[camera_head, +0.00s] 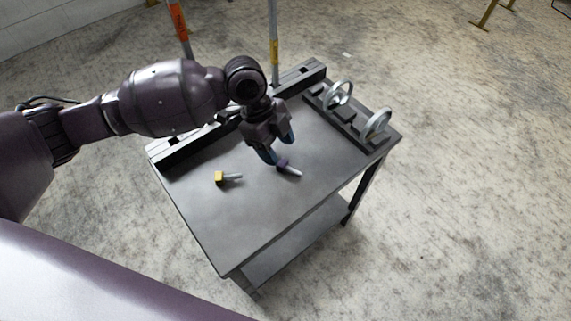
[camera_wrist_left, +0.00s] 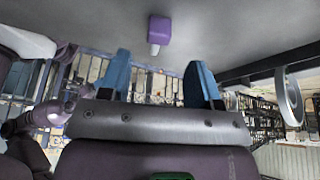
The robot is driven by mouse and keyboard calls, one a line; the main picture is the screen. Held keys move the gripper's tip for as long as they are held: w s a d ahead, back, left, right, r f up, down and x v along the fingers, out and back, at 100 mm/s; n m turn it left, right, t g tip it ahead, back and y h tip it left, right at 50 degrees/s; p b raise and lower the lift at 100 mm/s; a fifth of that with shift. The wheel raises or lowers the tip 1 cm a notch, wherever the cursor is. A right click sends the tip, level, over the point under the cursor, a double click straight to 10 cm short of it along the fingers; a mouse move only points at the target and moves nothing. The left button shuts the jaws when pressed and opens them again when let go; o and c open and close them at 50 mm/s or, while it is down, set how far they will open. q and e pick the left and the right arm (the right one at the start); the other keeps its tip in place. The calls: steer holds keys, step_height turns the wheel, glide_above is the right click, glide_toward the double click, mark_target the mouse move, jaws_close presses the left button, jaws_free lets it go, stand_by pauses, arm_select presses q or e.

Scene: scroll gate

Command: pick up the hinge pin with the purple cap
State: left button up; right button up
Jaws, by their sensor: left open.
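The hinge pin with the purple cap (camera_head: 293,171) lies on the dark grey table top. Its purple cap is towards my left gripper and its grey shaft points to the lower right. In the left wrist view the pin (camera_wrist_left: 160,31) shows beyond the fingertips, roughly between them, with bare table around it. My left gripper (camera_head: 279,149) is open, with blue fingertips, just above and beside the purple cap in the head view. Its two fingers also show in the left wrist view (camera_wrist_left: 158,80), apart and with nothing between them. My right gripper is not in view.
A second pin with a yellow cap (camera_head: 219,177) lies to the left on the table (camera_head: 240,225). A dark rack with grey rings (camera_head: 378,122) stands along the right edge, and a dark rail (camera_head: 185,150) runs along the back. The front of the table is clear.

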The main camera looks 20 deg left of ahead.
mark_target(285, 164)
arm_select(q)
steer(key=x, duration=0.2)
steer(key=b+x, duration=0.1)
steer(key=x, duration=0.1)
steer(key=shift+s+a+f, duration=0.1)
steer(key=shift+s, duration=0.15)
steer(key=shift+d+f, duration=0.25)
steer(key=shift+f, duration=0.15)
steer(key=shift+r, duration=0.15)
steer(key=c, duration=1.1)
steer(key=shift+o, duration=0.2)
steer(key=shift+r, duration=0.1)
